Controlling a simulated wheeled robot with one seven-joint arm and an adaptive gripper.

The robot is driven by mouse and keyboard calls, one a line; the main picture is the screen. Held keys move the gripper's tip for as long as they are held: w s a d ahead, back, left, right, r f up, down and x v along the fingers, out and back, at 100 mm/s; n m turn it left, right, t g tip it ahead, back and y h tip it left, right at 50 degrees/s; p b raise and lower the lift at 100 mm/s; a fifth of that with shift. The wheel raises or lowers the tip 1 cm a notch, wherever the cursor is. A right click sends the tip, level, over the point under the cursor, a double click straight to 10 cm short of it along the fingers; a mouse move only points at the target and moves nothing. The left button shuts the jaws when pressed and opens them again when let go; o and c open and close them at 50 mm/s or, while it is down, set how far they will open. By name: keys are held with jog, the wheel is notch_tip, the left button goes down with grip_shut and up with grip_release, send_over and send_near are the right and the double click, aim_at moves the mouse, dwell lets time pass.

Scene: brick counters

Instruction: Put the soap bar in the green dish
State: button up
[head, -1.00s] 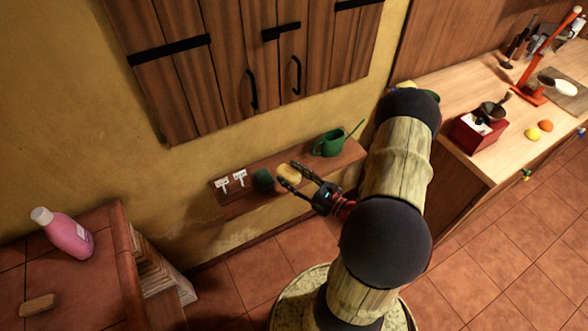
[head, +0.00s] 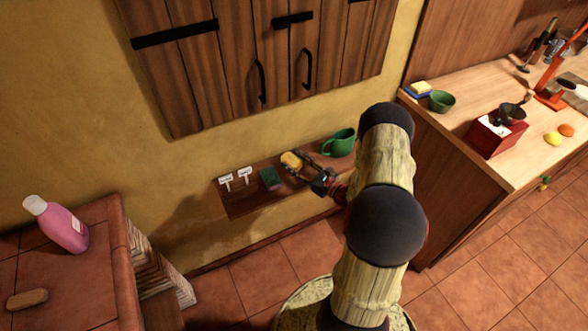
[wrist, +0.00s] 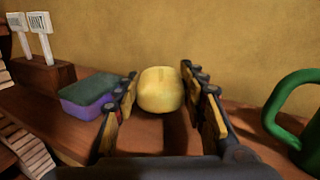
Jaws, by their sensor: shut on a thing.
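The yellow soap bar (head: 291,160) is at the wall shelf. My gripper (head: 296,166) is shut on it, with one finger on each side. In the wrist view the soap bar (wrist: 160,92) is between the fingers, and whether it touches the shelf is hard to tell. The green dish (head: 442,101), a small round bowl, stands on the wooden counter at the right, away from my gripper. Its inside is only partly visible and looks empty.
A green and purple sponge (wrist: 92,92) lies left of my gripper, beside labelled markers (head: 235,178). A green watering can (head: 339,142) stands close on the right. Near the dish are a blue and yellow sponge (head: 418,89) and a red grinder (head: 496,136).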

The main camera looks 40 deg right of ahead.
jog(key=shift+f, duration=1.3)
jog(key=shift+a, duration=0.1)
jog(key=shift+f+b, duration=0.1)
jog(key=shift+b, duration=0.25)
jog(key=o, duration=1.2)
